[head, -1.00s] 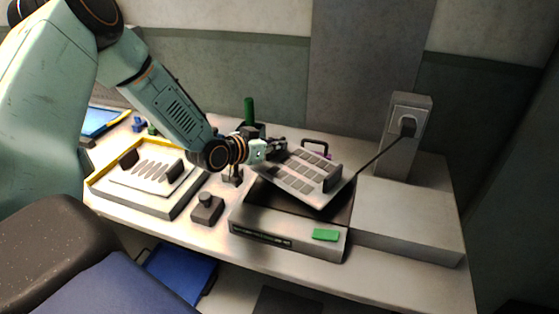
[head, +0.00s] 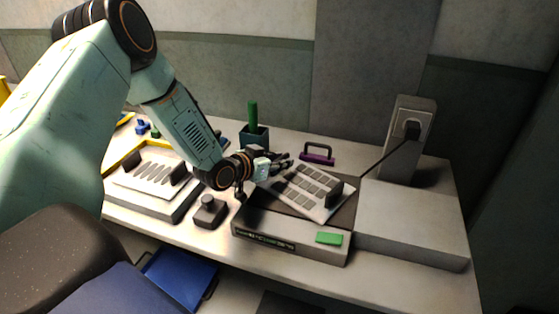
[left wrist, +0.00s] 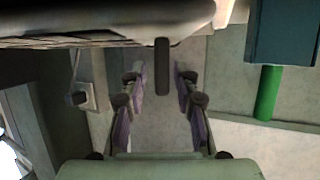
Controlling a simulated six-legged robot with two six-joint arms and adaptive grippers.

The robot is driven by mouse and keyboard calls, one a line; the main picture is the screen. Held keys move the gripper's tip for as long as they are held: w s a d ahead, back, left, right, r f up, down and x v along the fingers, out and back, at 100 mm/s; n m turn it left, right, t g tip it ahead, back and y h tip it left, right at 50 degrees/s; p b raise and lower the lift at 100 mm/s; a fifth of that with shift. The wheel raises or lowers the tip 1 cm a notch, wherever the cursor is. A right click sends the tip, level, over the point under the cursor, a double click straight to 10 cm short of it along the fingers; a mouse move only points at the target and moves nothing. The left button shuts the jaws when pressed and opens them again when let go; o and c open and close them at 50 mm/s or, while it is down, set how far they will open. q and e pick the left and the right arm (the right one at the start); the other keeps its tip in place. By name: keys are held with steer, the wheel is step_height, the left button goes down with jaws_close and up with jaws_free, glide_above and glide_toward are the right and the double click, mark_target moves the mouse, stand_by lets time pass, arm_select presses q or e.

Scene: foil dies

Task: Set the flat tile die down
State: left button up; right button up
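The flat tile die (head: 312,189), a pale plate with rows of grey tiles, lies turned askew on the dark bed (head: 263,199) of the grey machine. Its right dark grip (head: 335,194) shows; the other is hidden by my gripper in the head view. My left gripper (head: 278,163) is at the die's far left end. In the left wrist view, its fingers (left wrist: 160,95) are spread apart, with a dark grip (left wrist: 162,66) in line with the gap and clear of both fingers. The die's edge (left wrist: 90,35) spans the top there. My right gripper is not in view.
Behind are a cup (head: 253,135) with a green stick and a purple-based handled die (head: 317,156). A grey post (head: 405,145) stands right.

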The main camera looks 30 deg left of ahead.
mark_target(262, 184)
arm_select(q)
steer(key=shift+r, duration=0.1)
steer(key=shift+w+a, duration=0.1)
steer(key=shift+w, duration=0.05)
steer(key=shift+s+a, duration=0.1)
steer(key=shift+s, duration=0.15)
steer(key=p+v, duration=0.2)
steer(key=v, duration=0.4)
steer(key=shift+s+r, duration=0.1)
steer(key=shift+r, duration=0.05)
steer(key=shift+s+r+p, duration=0.15)
steer(key=shift+s+p, duration=0.2)
steer(key=shift+p, duration=0.25)
steer(key=p+v, duration=0.3)
steer(key=v, duration=0.1)
steer(key=shift+s, duration=0.25)
steer(key=shift+s, duration=0.1)
